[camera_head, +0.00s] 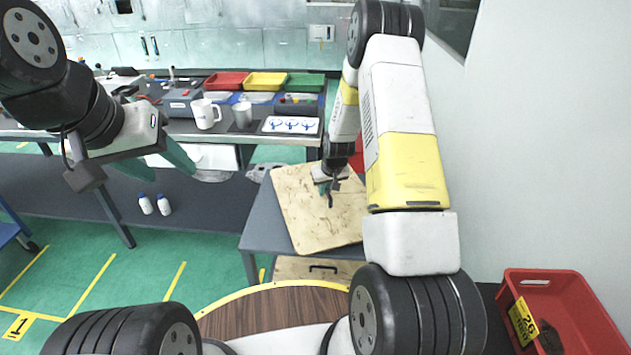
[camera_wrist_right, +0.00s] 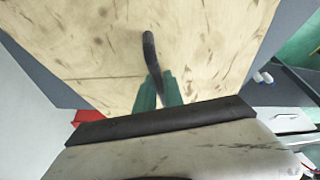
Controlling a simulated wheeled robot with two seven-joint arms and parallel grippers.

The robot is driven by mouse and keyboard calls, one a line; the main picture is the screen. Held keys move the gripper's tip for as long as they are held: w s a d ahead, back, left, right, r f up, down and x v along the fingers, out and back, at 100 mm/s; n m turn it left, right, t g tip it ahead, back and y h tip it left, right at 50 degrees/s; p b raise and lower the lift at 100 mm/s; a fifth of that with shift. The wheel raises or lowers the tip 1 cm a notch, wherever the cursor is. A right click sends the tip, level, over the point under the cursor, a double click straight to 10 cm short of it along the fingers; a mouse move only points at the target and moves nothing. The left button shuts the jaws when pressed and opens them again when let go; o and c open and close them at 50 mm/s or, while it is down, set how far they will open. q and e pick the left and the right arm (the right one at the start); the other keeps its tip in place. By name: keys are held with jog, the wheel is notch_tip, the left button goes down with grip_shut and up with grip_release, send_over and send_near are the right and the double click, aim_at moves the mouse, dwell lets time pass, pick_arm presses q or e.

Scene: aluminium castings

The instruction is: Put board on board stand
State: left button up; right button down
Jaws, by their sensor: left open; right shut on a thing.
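The board (camera_head: 298,218) is a pale, stained wooden square over the grey side table in the head view; I cannot tell whether it touches the table. It fills much of the right wrist view (camera_wrist_right: 215,45). My right gripper (camera_head: 328,186) is over its face. Its green fingers (camera_wrist_right: 158,92) are shut on the black handle (camera_wrist_right: 151,55) of the board. My left gripper (camera_head: 158,163) is open and empty, in the air at left, away from the board. I cannot make out a board stand with certainty.
A long bench (camera_head: 180,127) behind holds a white jug (camera_head: 206,113), a cup (camera_head: 243,114) and coloured trays. A red crate (camera_head: 580,300) stands at lower right. Green floor at left is mostly clear.

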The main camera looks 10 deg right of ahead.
aim_at(325, 196)
jog(key=shift+w+f, duration=0.15)
jog(key=shift+f, duration=1.55)
jog(key=shift+f, duration=0.1)
jog(key=c, duration=1.5)
grip_release()
jog(key=shift+o, duration=0.2)
jog(key=v, duration=1.2)
jog(key=shift+d, duration=0.1)
jog(key=s+a+r, duration=0.1)
jog(key=s+r, duration=0.2)
jog(key=r, duration=0.4)
jog(key=s+a+r+t, duration=0.1)
jog(key=s+r, duration=0.3)
jog(key=r, duration=0.2)
jog(key=s+a+r, duration=0.1)
jog(key=s+r, duration=0.2)
jog(key=r, duration=0.4)
jog(key=s+a+r+y, duration=0.1)
jog(key=s+r, duration=0.3)
jog(key=s, duration=0.6)
jog(key=s+a+r, duration=0.1)
jog(key=s+r, duration=0.4)
jog(key=s, duration=0.5)
jog(key=shift+a+r+m+t+y, duration=0.3)
jog(key=shift+a+m+t+y, duration=0.05)
jog(key=shift+m+t+y, duration=0.05)
